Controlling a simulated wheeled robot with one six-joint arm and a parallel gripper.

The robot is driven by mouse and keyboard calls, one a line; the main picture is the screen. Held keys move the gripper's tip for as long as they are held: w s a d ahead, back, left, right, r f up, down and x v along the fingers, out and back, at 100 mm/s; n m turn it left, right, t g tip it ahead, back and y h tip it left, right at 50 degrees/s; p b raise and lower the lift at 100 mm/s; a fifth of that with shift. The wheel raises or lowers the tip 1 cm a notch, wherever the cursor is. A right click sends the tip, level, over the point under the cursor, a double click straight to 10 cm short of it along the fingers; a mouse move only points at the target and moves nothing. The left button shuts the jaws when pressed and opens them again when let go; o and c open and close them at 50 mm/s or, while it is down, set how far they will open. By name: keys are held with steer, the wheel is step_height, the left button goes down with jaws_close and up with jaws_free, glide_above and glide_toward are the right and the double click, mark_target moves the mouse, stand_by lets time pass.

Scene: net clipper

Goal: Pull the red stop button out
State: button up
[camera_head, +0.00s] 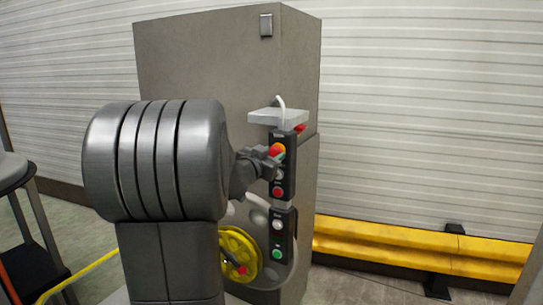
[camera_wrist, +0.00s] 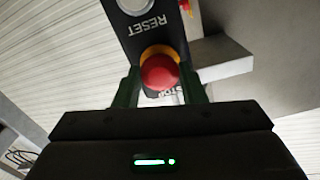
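The red stop button (camera_wrist: 159,72) with its yellow collar sits on a dark control panel (camera_wrist: 150,25), seen upside down in the wrist view. It also shows in the head view (camera_head: 277,149), partly covered by my gripper. My gripper (camera_wrist: 160,85) faces the panel, with one green finger on each side of the red button. The fingers look spread, with thin gaps beside the button. Whether either fingertip touches it is hard to tell. The "STOP" label is partly hidden behind the button.
Below the button in the head view are a white button and another red button (camera_head: 278,191). A second dark panel (camera_head: 282,236) has a green button. A grey ledge (camera_head: 277,117) juts out above. A yellow wheel (camera_head: 238,252) is below left, and a yellow barrier (camera_head: 410,245) right.

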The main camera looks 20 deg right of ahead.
jaws_close()
steer(key=shift+s+a+r+p, duration=0.15)
steer(key=shift+s+a+p, duration=0.2)
steer(key=shift+p, duration=0.3)
steer(key=shift+a, duration=0.1)
steer(key=shift+f, duration=0.25)
steer(key=shift+o, duration=1.8)
jaws_free()
steer(key=o, duration=0.4)
steer(key=shift+s+r, duration=0.1)
steer(key=shift+a, duration=0.1)
